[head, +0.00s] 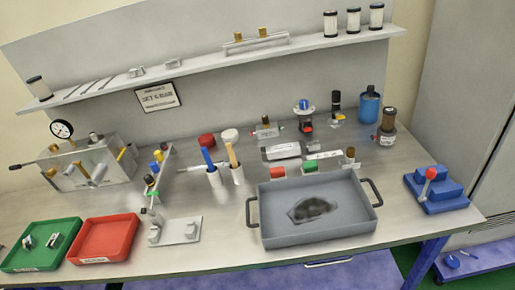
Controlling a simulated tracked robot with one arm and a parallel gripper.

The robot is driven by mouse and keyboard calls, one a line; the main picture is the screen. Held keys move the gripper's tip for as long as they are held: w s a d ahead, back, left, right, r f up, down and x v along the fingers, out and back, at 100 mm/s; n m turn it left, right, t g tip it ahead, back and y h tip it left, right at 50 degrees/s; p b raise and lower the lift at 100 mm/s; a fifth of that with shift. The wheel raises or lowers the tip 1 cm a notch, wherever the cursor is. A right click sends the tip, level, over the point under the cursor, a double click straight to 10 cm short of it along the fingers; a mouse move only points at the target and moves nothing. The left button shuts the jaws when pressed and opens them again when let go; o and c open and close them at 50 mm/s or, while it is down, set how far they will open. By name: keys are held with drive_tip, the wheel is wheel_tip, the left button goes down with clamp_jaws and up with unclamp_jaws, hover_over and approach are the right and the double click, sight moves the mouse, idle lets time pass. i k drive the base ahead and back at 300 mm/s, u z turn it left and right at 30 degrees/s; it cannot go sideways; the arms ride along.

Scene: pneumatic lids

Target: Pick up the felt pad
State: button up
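No part of my gripper shows in the head view. A dark grey, irregular flat patch (313,209) lies on the floor of the grey two-handled tray (345,229). I cannot tell whether it is the felt pad, a cloth or a stain. A light grey flat piece with a dark edge (282,152) lies on the bench behind the tray, and I cannot tell its material. No other thing is clearly a felt pad at this distance.
A green tray (65,262) with small metal parts and a red tray (125,237) sit at the front left. A shelf (205,72) crosses the back wall.

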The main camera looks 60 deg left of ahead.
sight(276, 173)
drive_tip(key=u, duration=0.55)
drive_tip(key=i, duration=1)
drive_tip(key=u, duration=1.05)
drive_tip(key=i, duration=0.35)
drive_tip(key=u, duration=0.2)
